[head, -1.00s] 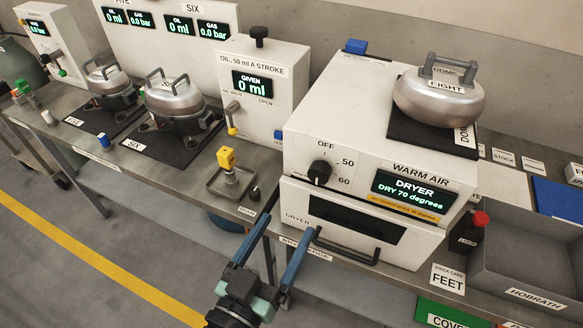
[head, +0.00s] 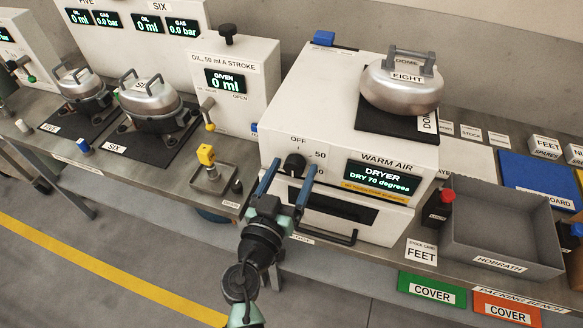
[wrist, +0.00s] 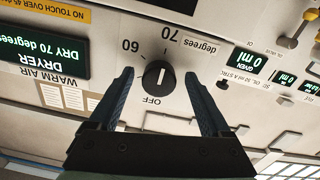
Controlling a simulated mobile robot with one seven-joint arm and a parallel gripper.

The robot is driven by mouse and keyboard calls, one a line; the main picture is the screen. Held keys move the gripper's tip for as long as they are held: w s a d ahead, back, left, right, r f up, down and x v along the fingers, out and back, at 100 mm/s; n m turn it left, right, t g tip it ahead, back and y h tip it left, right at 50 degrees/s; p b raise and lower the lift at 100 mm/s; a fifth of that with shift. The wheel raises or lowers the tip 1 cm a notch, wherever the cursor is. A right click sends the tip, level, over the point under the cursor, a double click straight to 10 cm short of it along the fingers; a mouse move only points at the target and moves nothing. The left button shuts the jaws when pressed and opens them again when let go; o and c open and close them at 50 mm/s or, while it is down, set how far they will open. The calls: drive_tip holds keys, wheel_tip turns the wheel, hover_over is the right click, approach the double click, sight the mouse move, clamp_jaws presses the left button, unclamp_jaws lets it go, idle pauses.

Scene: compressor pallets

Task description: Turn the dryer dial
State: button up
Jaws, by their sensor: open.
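The black dryer dial (head: 294,164) is on the front of the white dryer (head: 312,95), below the OFF label. In the wrist view, which is upside down, the dial (wrist: 157,78) sits among the marks OFF, 60 and 70. Its pale line points away from OFF; I cannot tell exactly at which number. My gripper (head: 290,172) is open in front of the dial, one finger on each side. In the wrist view my gripper (wrist: 159,75) shows a gap between each finger and the dial. The dryer display (head: 381,179) reads "DRY 70 degrees".
A drawer handle (head: 325,236) sticks out below the dial. A domed lid (head: 403,90) marked EIGHT rests on the dryer top. A yellow-topped tool (head: 207,157) stands in a small tray to the left. A grey bin (head: 500,245) is at the right.

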drive_tip(key=shift+c, duration=0.2)
clamp_jaws()
idle(0.3)
